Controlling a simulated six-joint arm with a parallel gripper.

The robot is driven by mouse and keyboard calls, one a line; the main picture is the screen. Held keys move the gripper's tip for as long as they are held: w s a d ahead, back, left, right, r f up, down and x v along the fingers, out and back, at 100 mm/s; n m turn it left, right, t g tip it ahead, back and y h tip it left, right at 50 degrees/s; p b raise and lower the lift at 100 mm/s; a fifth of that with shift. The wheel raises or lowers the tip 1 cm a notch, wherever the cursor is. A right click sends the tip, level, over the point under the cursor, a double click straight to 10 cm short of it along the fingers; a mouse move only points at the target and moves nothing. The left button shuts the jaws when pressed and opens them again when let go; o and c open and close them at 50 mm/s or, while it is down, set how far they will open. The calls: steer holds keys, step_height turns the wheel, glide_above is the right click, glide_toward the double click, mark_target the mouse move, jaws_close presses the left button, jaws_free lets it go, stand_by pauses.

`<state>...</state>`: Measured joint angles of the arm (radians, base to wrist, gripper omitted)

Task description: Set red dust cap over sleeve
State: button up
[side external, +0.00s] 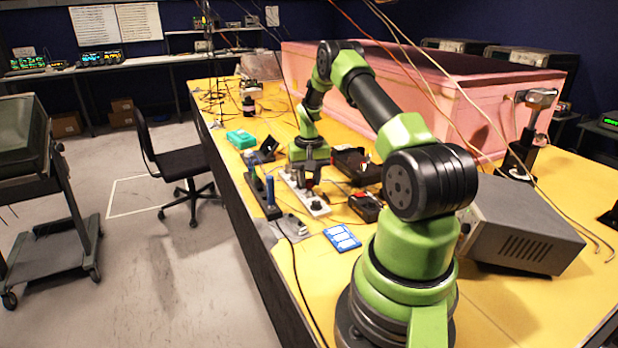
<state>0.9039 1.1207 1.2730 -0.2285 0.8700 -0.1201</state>
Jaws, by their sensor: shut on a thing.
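My gripper (309,184) points down over a pale strip-shaped block (292,184) on the yellow bench. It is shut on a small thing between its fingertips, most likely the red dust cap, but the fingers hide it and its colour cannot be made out. The sleeve cannot be told apart from the small parts at the strip. Whether the held thing touches anything below is too small to see.
A dark holder with a blue upright piece (270,191) stands left of the gripper. Black open boxes (356,165) lie to the right. A blue-and-white pack (342,238) lies in front.

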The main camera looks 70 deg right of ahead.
steer(key=shift+f, duration=1.15)
steer(key=o, duration=1)
steer(key=shift+c, duration=0.2)
steer(key=shift+r, duration=0.1)
step_height(320, 180, up, 10)
steer(key=shift+f, duration=0.1)
